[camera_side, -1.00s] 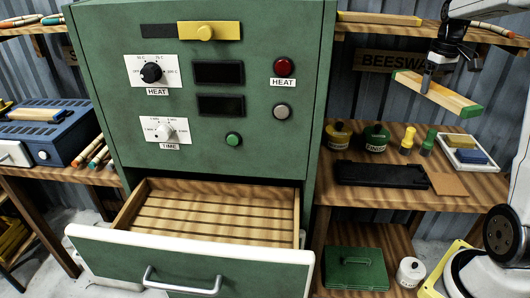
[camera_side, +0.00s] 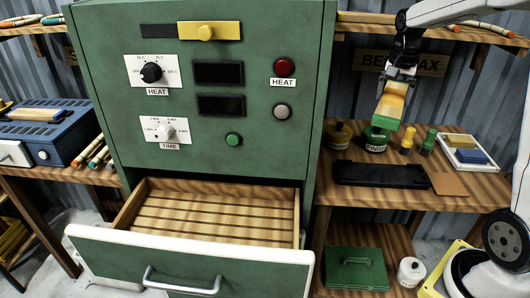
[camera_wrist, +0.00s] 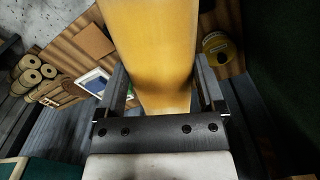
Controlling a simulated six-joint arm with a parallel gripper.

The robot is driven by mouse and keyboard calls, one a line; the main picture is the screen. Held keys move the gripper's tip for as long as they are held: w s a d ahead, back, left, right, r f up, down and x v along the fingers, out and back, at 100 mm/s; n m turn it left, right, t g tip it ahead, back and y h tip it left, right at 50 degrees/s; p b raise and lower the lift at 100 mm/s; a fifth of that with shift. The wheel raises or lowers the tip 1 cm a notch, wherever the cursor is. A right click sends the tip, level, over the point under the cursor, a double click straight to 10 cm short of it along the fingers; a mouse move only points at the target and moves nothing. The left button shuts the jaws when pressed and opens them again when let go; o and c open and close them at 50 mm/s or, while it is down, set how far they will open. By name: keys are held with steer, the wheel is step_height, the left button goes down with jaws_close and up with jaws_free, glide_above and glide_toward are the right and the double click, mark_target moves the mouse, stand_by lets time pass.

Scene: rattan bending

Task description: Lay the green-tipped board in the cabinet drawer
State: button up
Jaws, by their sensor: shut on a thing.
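The green-tipped board (camera_side: 391,101) is in the air at the upper right of the side view, its green end (camera_side: 385,122) toward the camera and lower. My gripper (camera_side: 400,76) is shut on it near its far end. In the wrist view the board (camera_wrist: 150,45) runs up between the two fingers of my gripper (camera_wrist: 160,95); its green end is out of that picture. The cabinet drawer (camera_side: 190,262) is pulled out, with a slatted wooden floor and nothing lying in it. The board is up and to the right of the drawer, beyond the cabinet's (camera_side: 120,100) right side.
The cabinet's right edge stands between board and drawer. The space above the drawer is clear.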

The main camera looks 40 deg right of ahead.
steer(key=w+a+f+m, duration=0.1)
steer(key=a+f+m, duration=0.3)
steer(key=a+f, duration=0.3)
steer(key=w+a+f+m, duration=0.2)
steer(key=a+f+m, duration=0.3)
steer(key=a, duration=1.2)
steer(key=w+a+f+m, duration=0.1)
steer(key=a+f+m, duration=0.3)
steer(key=a+f, duration=0.5)
steer(key=a, duration=0.4)
steer(key=shift+w+f+m, duration=0.3)
steer(key=shift+w, duration=0.05)
steer(key=shift+a, duration=0.15)
glide_above(228, 233)
steer(key=s, duration=0.1)
steer(key=f, duration=0.8)
steer(key=shift+d+f, duration=0.15)
steer(key=shift+d, duration=0.1)
steer(key=shift+w+a+f, duration=0.15)
steer(key=shift+w+f, duration=0.4)
